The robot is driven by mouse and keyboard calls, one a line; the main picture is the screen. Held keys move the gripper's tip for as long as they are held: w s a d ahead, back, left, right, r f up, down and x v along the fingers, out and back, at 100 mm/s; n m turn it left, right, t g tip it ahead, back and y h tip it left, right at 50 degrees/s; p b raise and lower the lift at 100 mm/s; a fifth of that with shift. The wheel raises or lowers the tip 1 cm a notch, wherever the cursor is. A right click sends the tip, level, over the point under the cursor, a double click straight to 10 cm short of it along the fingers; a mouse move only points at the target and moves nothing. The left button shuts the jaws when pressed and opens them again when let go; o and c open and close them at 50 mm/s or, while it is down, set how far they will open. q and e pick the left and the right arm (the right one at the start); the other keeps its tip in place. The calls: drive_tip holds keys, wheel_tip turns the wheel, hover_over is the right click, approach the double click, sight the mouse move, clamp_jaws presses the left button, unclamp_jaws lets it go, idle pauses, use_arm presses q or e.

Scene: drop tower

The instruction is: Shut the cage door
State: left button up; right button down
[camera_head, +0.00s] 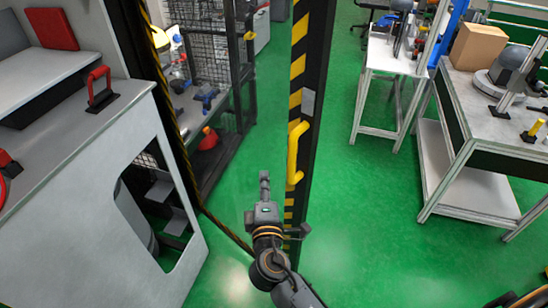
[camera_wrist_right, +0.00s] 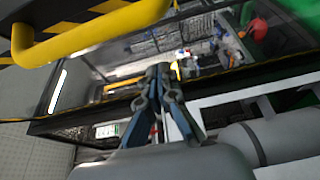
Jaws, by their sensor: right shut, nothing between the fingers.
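The cage door (camera_head: 317,95) shows as a tall black upright with a yellow-and-black striped edge. Its yellow handle (camera_head: 293,155) is on that upright, and it also crosses the upper left of the right wrist view (camera_wrist_right: 95,32). My right gripper (camera_head: 264,178) is shut and empty, just left of the handle's lower end in the head view. They look apart, though the depth is hard to judge. In the right wrist view the closed fingertips (camera_wrist_right: 160,72) point away from the handle. How far the door stands open cannot be told. My left gripper is not in view.
A grey machine housing (camera_head: 90,200) with a red handle (camera_head: 100,88) stands at the left. Behind the striped frame is a black mesh rack (camera_head: 215,50). White workbenches (camera_head: 455,185) stand at the right. Green floor (camera_head: 350,200) lies clear between the door upright and the benches.

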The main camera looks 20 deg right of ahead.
sight(273, 151)
drive_tip(key=w+d, duration=0.1)
drive_tip(key=w, duration=0.1)
drive_tip(key=w+d+p, duration=0.2)
drive_tip(key=w, duration=0.1)
drive_tip(key=shift+w+d+r, duration=0.1)
drive_tip(key=shift+w+d, duration=0.15)
drive_tip(key=shift+w, duration=0.05)
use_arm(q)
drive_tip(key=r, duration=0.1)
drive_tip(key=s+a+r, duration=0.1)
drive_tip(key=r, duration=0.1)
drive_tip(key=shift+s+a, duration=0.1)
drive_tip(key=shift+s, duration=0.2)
use_arm(e)
drive_tip(key=shift+w+d, duration=0.15)
drive_tip(key=shift+d, duration=0.2)
